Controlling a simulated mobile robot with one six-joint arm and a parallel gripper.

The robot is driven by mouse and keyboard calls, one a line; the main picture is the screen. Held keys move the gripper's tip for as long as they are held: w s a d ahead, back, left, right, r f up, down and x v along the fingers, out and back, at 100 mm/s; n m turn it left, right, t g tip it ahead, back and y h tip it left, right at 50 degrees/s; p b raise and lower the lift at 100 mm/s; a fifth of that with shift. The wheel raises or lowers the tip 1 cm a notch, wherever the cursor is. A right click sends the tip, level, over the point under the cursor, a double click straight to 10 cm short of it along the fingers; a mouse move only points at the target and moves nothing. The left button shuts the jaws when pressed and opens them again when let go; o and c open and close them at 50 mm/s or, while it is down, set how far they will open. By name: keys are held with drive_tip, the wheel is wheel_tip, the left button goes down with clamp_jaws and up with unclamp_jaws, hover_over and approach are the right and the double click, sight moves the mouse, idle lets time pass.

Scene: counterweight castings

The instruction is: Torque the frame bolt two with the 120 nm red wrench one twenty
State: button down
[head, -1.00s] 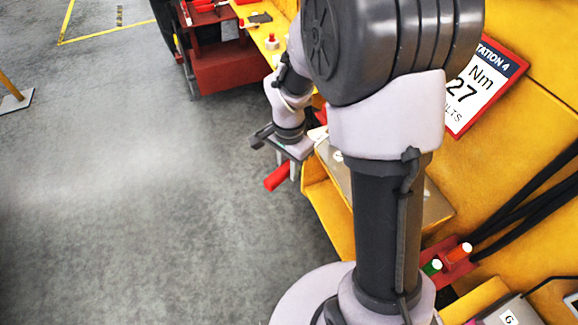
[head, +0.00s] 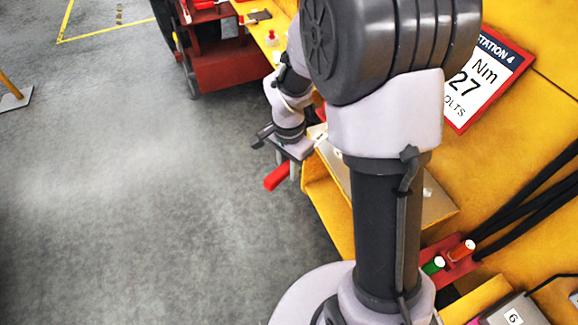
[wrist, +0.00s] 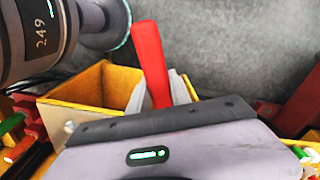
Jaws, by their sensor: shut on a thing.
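My gripper (head: 286,168) is left of the big arm column in the head view, over the edge of a yellow structure. It is shut on a red wrench handle (head: 277,178), whose red end sticks out over the grey floor. In the wrist view the red wrench (wrist: 150,62) rises from between the pale fingers (wrist: 178,88). The wrench's other end is hidden behind my gripper body. No frame bolt can be made out in either view. A sign with a red border (head: 488,80) reads Station 4, Nm and 27; part of it is covered by my arm.
A yellow structure (head: 545,105) fills the right side, with black cables (head: 530,200) across it. A red holder (head: 462,268) with green and orange handles is at the lower right. A red cart (head: 225,68) stands at the back. The grey floor at left is open.

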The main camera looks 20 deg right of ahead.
drive_tip(key=shift+w, duration=0.15)
drive_tip(key=shift+w+a+m, duration=0.35)
drive_tip(key=shift+w+m, duration=0.25)
drive_tip(key=shift+w, duration=0.1)
drive_tip(key=shift+w, duration=0.15)
drive_tip(key=shift+w+a+m, duration=0.35)
drive_tip(key=shift+w+m, duration=0.15)
drive_tip(key=shift+w, duration=0.25)
drive_tip(key=shift+w, duration=0.15)
drive_tip(key=shift+w+a+m, duration=0.15)
drive_tip(key=shift+w+m, duration=0.45)
drive_tip(key=shift+w, duration=0.15)
drive_tip(key=shift+w, duration=0.15)
idle(0.4)
